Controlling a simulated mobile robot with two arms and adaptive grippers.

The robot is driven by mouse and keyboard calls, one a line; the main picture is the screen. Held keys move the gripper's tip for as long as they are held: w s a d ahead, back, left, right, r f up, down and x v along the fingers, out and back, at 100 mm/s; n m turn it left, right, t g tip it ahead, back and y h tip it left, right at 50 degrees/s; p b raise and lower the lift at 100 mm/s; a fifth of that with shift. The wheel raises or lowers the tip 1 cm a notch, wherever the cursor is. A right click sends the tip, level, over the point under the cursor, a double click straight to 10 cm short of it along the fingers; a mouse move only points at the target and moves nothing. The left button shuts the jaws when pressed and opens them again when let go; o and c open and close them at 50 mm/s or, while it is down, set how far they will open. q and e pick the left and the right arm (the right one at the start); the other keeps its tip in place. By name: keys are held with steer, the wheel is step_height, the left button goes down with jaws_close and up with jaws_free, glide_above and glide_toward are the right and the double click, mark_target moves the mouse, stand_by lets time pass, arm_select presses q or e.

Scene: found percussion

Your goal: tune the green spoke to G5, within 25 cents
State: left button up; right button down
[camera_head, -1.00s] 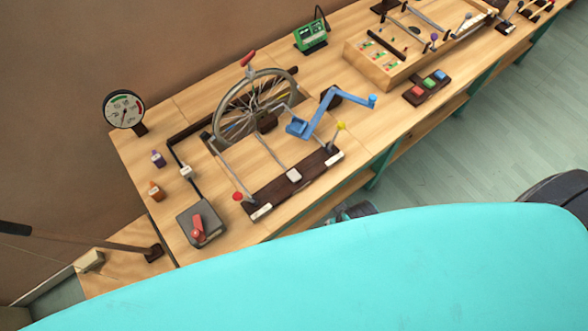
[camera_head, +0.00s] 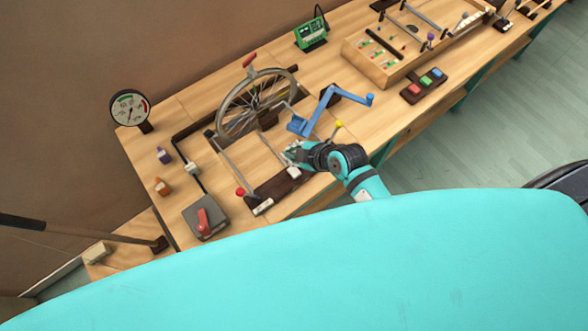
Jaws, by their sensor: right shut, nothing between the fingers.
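A spoked wheel (camera_head: 232,128) stands upright in a frame on the wooden bench. Its spokes are too thin and small here to tell which one is green. My right gripper (camera_head: 288,150) is shut and empty, in front of the wheel to its lower right. It hovers over or close to the white-ended lever (camera_head: 293,173); I cannot tell if they touch. A small green device with a screen (camera_head: 311,34) stands behind the wheel to the right; its reading is illegible. My left gripper is not in view.
A red-knobbed lever (camera_head: 240,192) and a yellow-knobbed lever (camera_head: 339,125) flank the gripper. A blue crank (camera_head: 325,108) is close on its right. A round dial (camera_head: 130,107), small orange (camera_head: 162,187) and purple (camera_head: 163,155) pieces and a grey red-handled box (camera_head: 205,217) stand left.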

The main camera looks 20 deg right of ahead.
mark_target(292, 173)
steer(key=shift+f, duration=0.1)
step_height(292, 173, down, 8)
steer(key=b, duration=0.7)
steer(key=shift+f+b, duration=0.1)
steer(key=shift+b, duration=0.2)
steer(key=shift+f, duration=0.2)
steer(key=shift+f, duration=0.1)
stand_by(0.8)
steer(key=shift+f+b, duration=0.35)
steer(key=shift+f+b, duration=0.35)
steer(key=shift+f, duration=0.2)
stand_by(0.6)
stand_by(0.3)
steer(key=shift+r+p, duration=1.05)
